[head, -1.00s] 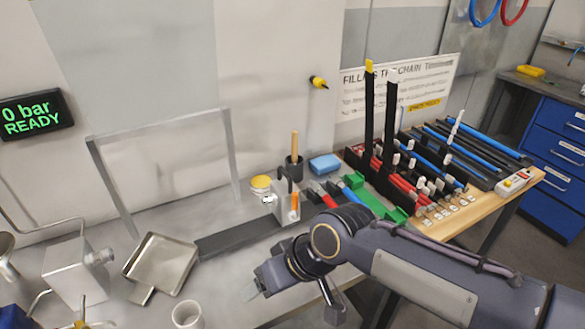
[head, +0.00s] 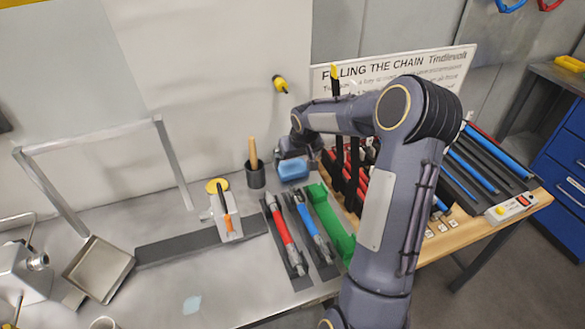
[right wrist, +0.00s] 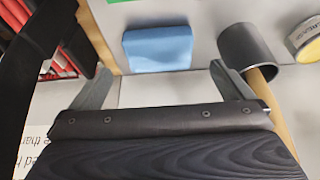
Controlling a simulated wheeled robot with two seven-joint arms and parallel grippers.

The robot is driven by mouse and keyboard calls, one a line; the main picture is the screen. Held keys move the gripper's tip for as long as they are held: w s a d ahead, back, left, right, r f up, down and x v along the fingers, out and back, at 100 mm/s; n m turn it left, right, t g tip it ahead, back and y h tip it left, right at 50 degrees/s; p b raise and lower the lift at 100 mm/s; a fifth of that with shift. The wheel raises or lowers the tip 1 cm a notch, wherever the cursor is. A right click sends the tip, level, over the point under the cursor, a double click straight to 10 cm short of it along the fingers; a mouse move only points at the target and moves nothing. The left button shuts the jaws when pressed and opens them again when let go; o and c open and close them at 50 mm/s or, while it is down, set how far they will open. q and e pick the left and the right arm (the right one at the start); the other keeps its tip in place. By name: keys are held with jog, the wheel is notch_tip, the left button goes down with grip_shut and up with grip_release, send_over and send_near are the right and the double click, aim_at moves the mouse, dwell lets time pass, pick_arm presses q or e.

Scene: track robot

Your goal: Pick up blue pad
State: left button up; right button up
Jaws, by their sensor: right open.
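The blue pad (head: 293,169) lies flat on the grey bench near the wall, just right of a dark cup. In the right wrist view the pad (right wrist: 158,48) is a rounded light blue block beyond the fingertips, roughly centred on the gap between them. My right gripper (right wrist: 162,72) is open and empty, its two fingers spread wider than the pad. In the head view my right arm reaches over the bench, with its wrist beside the pad at the wall; its fingers are hard to make out there. My left gripper is not in view.
The dark cup (head: 255,175) holding a wooden handle stands close left of the pad; a yellow-lidded tin (head: 217,185) is farther left. Black upright racks and a green holder (head: 333,225) stand to the right. Red and blue tools lie in front.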

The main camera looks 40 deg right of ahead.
aim_at(293, 166)
jog(key=x, duration=0.1)
jog(key=p+x, duration=0.1)
jog(key=x, duration=0.3)
jog(key=shift+w+d+f+p, duration=0.1)
jog(key=shift+w+d+p, duration=0.1)
jog(key=shift+w+p, duration=0.15)
jog(key=shift+w+f, duration=0.1)
jog(key=shift+f, duration=0.25)
jog(key=shift+c, duration=0.3)
jog(key=c, duration=0.7)
